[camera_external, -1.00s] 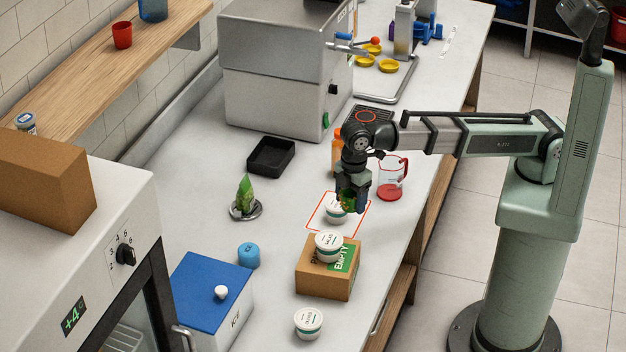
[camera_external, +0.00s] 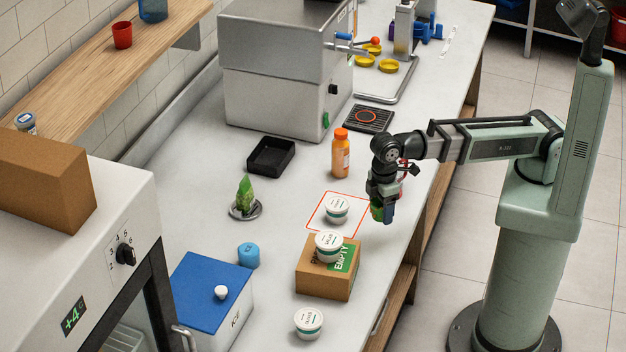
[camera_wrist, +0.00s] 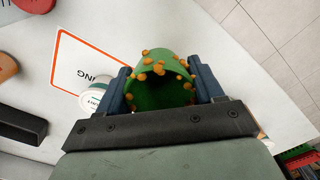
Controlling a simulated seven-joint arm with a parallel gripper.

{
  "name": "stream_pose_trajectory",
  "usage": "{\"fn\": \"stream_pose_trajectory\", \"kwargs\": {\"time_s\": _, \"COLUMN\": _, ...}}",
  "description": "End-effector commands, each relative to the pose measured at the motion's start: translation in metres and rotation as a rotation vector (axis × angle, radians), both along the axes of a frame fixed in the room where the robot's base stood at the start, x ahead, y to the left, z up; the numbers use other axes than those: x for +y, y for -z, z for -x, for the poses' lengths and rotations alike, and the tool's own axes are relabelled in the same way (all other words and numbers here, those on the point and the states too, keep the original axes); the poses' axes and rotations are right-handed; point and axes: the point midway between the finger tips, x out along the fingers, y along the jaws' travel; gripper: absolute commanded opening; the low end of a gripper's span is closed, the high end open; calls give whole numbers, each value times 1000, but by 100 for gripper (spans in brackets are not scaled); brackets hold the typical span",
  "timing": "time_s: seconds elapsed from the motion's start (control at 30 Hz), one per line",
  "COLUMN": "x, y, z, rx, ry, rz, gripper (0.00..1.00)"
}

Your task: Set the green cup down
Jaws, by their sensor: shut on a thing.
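My gripper (camera_external: 382,205) is shut on the green cup (camera_external: 376,212), near the front edge of the worktop and right of the red-outlined square. In the wrist view the green cup (camera_wrist: 160,88) sits between both fingers, with orange dots around its rim and an empty-looking dark green inside. The external view does not clearly show whether its base touches the worktop. The red-outlined square (camera_external: 313,223) has a white lidded tub (camera_external: 337,209) on it, beside the cup and apart from it.
A cardboard box (camera_external: 318,283) with another white tub (camera_external: 328,245) on top stands in front. An orange bottle (camera_external: 341,153) stands behind the square. A red-marked jug is mostly hidden behind my gripper.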

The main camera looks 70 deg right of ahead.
Motion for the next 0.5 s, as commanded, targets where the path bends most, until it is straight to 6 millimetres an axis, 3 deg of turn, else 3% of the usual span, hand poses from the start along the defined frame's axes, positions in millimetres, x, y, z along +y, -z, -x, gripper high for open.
{"fn": "stream_pose_trajectory", "kwargs": {"time_s": 0.2, "x": -1, "y": 29, "z": 1, "rx": 1, "ry": -1, "rz": 1, "gripper": 37}}
{"fn": "stream_pose_trajectory", "kwargs": {"time_s": 0.5, "x": 0, "y": 46, "z": 0, "rx": 0, "ry": -1, "rz": 0, "gripper": 37}}
